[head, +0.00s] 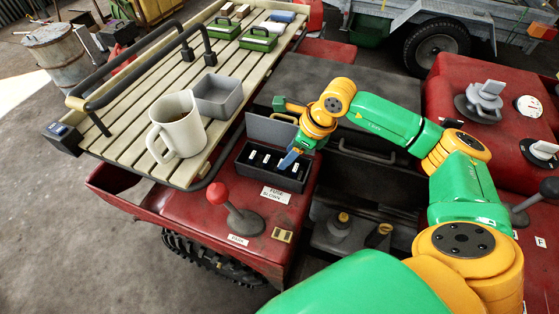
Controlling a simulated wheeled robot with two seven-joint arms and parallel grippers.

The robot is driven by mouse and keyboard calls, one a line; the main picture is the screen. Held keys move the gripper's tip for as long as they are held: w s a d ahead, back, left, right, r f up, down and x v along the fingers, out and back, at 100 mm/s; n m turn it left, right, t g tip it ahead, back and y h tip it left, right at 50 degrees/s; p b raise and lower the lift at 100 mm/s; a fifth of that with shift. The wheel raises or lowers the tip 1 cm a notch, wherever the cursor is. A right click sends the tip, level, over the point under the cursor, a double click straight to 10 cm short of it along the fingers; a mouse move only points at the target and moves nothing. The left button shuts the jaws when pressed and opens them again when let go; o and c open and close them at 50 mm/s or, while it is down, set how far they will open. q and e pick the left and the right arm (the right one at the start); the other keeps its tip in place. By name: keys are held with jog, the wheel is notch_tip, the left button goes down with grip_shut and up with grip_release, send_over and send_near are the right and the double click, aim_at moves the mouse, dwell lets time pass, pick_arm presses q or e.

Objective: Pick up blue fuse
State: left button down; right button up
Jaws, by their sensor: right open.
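A black fuse box (259,180) with its lid up stands on the red body, and a label reading "FUSE BLOWN" is on its front. Several dark slots or fuses with white marks (266,160) sit in a row inside it. My right gripper (288,161) points down over the right part of the box, open. A blue piece shows at its tip; I cannot tell whether this is a finger or the blue fuse. The gripper hides the right end of the row. My left gripper is not in view.
A slatted rack (128,150) on the left carries a mug (179,135), a grey bin (218,98) and green trays (258,40). A red-knobbed lever (240,217) stands in front of the box. A black handle (368,153) and a dark open compartment lie to the right.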

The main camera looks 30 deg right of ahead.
jog(key=x, duration=0.4)
jog(key=shift+w+f, duration=0.1)
jog(key=shift+w, duration=0.05)
jog(key=c, duration=0.4)
grip_shut()
notch_tip(320, 180, up, 18)
